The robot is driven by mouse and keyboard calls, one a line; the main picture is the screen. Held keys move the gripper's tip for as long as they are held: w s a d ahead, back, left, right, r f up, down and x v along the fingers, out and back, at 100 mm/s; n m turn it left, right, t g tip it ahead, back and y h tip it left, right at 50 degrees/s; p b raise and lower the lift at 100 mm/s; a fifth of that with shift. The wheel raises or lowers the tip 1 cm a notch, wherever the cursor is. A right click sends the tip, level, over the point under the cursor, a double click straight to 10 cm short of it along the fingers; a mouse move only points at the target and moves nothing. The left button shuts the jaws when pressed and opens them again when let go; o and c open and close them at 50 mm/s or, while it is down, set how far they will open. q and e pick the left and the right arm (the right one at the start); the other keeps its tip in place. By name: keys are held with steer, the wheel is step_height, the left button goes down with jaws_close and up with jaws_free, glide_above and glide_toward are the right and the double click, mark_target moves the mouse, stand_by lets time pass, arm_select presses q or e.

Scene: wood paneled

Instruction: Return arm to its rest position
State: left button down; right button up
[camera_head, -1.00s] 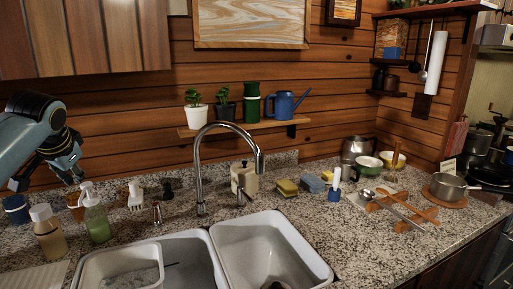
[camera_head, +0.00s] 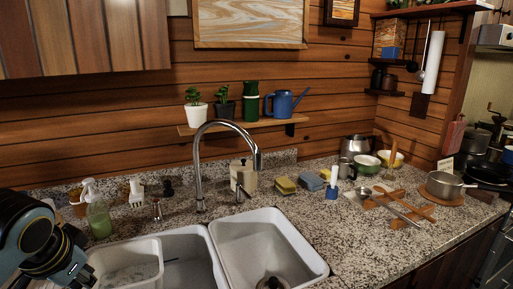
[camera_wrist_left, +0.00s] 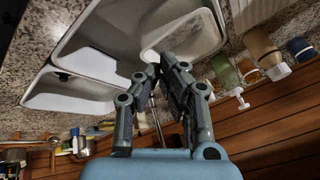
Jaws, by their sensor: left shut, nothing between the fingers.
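My left gripper (camera_head: 80,272) is at the lower left of the head view, beside the left end of the sink. In the left wrist view my left gripper (camera_wrist_left: 160,68) has its fingertips together, with nothing between them. The white tub (camera_wrist_left: 190,35) and the sink basins show beyond the fingers in that view. My right gripper is in neither view.
A green soap bottle (camera_head: 98,212) stands close behind my left arm. The white basin (camera_head: 268,245) and the tub (camera_head: 128,264) lie right of the gripper. A curved faucet (camera_head: 198,165) rises behind the sink. The counter right of the sink holds sponges (camera_head: 285,185) and a pan (camera_head: 445,185).

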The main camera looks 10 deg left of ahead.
arm_select(q)
steer(key=s+d+n+g+h, duration=0.1)
steer(key=s+d, duration=0.3)
steer(key=s, duration=0.5)
steer(key=s+d, duration=0.3)
steer(key=s, duration=0.6)
step_height(320, 180, down, 41)
steer(key=s+a+g+b, duration=0.2)
steer(key=s+b, duration=0.1)
steer(key=b, duration=1.1)
steer(key=s+f+b, duration=0.5)
steer(key=s+f, duration=0.4)
steer(key=f, duration=0.3)
steer(key=s+a+f+b, duration=0.1)
steer(key=s+f+b, duration=0.4)
steer(key=f, duration=0.8)
steer(key=s, duration=0.3)
steer(key=shift+s+f+n+g, duration=0.2)
steer(key=shift+s+n+g, duration=0.2)
